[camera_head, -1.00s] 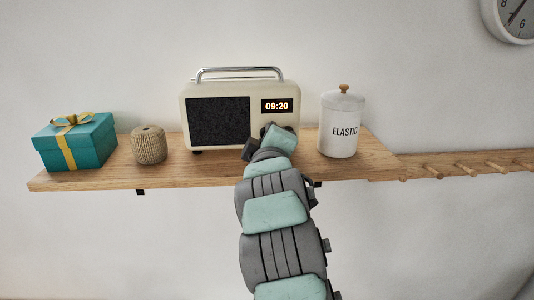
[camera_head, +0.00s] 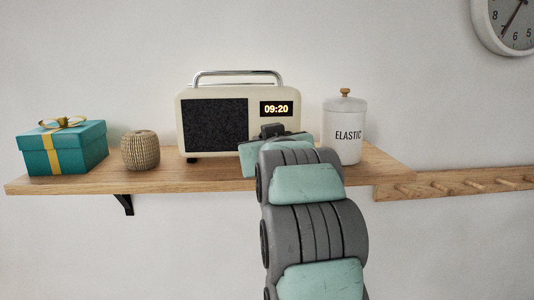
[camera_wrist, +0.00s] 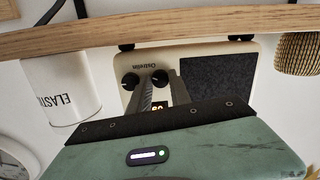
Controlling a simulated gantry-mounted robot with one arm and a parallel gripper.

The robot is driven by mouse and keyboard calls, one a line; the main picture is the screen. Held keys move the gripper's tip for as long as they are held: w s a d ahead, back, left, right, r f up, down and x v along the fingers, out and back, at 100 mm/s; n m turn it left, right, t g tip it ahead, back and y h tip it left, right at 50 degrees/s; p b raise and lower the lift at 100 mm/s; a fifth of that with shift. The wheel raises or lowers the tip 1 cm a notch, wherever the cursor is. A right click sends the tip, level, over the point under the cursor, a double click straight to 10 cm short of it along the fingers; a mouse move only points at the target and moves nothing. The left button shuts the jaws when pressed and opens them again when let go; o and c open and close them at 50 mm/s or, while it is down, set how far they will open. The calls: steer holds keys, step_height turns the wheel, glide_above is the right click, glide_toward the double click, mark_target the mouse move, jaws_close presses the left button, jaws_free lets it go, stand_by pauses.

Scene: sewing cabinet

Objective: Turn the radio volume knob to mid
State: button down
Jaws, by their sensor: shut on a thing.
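The cream radio (camera_head: 253,93) stands on the wooden shelf, with a chrome handle, dark speaker grille and a display reading 09:20. My gripper (camera_head: 272,130) is in front of its lower right face and hides the knobs in the head view. The wrist view shows the radio (camera_wrist: 205,57) upside down, with two dark knobs. My gripper (camera_wrist: 160,77) has its fingers on either side of the knob nearer the grille (camera_wrist: 160,76) and is shut on it. The other knob (camera_wrist: 130,81) is just outside the fingers. The knob's pointer setting is too small to read.
A white ELASTIC jar (camera_head: 343,131) stands close to the radio's right. A woven twine ball (camera_head: 140,151) and a teal gift box (camera_head: 62,149) are to its left. The shelf (camera_head: 200,180) has a peg rail (camera_head: 450,186) beyond its right end.

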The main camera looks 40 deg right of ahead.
steer(key=m, duration=0.2)
steer(key=shift+f+m, duration=0.15)
steer(key=shift+m, duration=0.15)
steer(key=m+p, duration=0.1)
steer(key=m, duration=0.1)
steer(key=shift+m+t, duration=0.3)
steer(key=m+p, duration=0.3)
steer(key=m, duration=0.2)
steer(key=shift+w+t+y+p, duration=0.1)
steer(key=shift+t+y+p, duration=0.2)
steer(key=shift+p, duration=0.1)
steer(key=shift+f+m+p, duration=0.1)
steer(key=shift+m+p, duration=0.8)
steer(key=shift+m, duration=0.3)
steer(key=c, duration=1.2)
jaws_free()
